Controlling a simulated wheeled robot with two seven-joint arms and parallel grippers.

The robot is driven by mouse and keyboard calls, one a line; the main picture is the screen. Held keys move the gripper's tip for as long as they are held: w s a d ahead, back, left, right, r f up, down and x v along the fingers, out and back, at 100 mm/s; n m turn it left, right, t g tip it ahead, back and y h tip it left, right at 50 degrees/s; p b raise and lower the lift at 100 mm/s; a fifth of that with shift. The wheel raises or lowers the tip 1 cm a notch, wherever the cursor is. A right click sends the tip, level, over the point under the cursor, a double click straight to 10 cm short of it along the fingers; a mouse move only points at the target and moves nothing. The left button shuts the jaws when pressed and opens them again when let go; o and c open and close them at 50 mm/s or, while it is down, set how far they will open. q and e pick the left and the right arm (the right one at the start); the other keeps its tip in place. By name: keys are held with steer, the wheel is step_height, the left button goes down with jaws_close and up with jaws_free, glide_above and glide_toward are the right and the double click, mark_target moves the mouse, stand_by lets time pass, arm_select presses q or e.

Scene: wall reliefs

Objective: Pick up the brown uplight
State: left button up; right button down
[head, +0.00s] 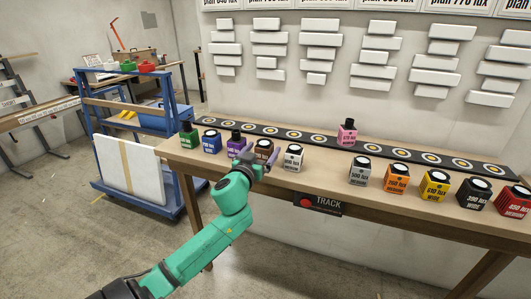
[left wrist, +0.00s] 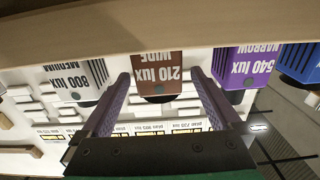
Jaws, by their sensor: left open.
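The brown uplight (head: 264,147) stands on the wooden table between the purple and white ones, partly hidden by my gripper in the head view. In the left wrist view, which is upside down, the brown uplight (left wrist: 155,75) reads "210 lux WIDE". My left gripper (head: 259,155) is open in front of it, with one finger to each side. In the left wrist view the fingertips of my left gripper (left wrist: 160,78) are level with its near part, with gaps on both sides. My right gripper is not in view.
The purple uplight (head: 235,141) and white uplight (head: 293,159) stand close on either side. Several other coloured uplights line the table. A pink uplight (head: 347,133) stands on the black track (head: 300,136) behind. A TRACK sign (head: 318,204) hangs at the table's front edge.

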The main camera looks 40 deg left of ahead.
mark_target(268, 142)
arm_select(q)
steer(key=x, duration=0.4)
steer(key=shift+w+a+r, duration=0.1)
steer(key=shift+w+r, duration=0.1)
steer(key=shift+w+f, duration=0.1)
steer(key=shift+w, duration=0.15)
steer(key=shift+s, duration=0.1)
steer(key=c, duration=0.5)
jaws_close()
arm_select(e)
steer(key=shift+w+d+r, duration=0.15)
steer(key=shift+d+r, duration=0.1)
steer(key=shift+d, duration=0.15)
